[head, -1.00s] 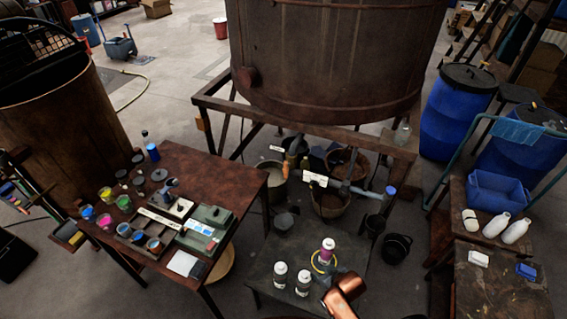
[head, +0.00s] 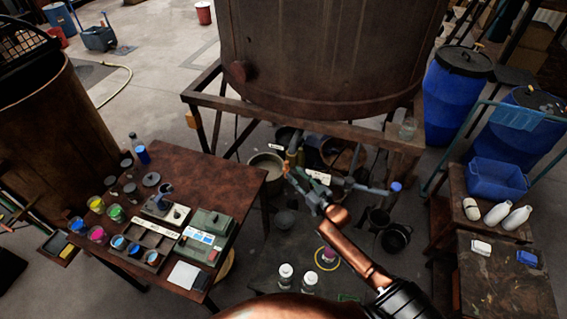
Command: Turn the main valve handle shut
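The main valve sits on the pipework (head: 352,183) under the big brown vat (head: 325,60). Its handle (head: 288,165) seems to be the small orange-brown piece hanging below the pipe, partly hidden by my gripper. My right gripper (head: 303,179) reaches in from the lower right, with its fingers spread and pointing up at the valve. One fingertip is close beside the handle; I cannot tell whether they touch. A white label (head: 326,176) hangs on the pipe just behind the gripper. My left gripper is not in view.
The vat's frame beam (head: 300,123) crosses above the pipework. Buckets (head: 267,170) stand under it. A brown table (head: 215,165) with paint pots stands left; blue barrels (head: 455,90) stand right.

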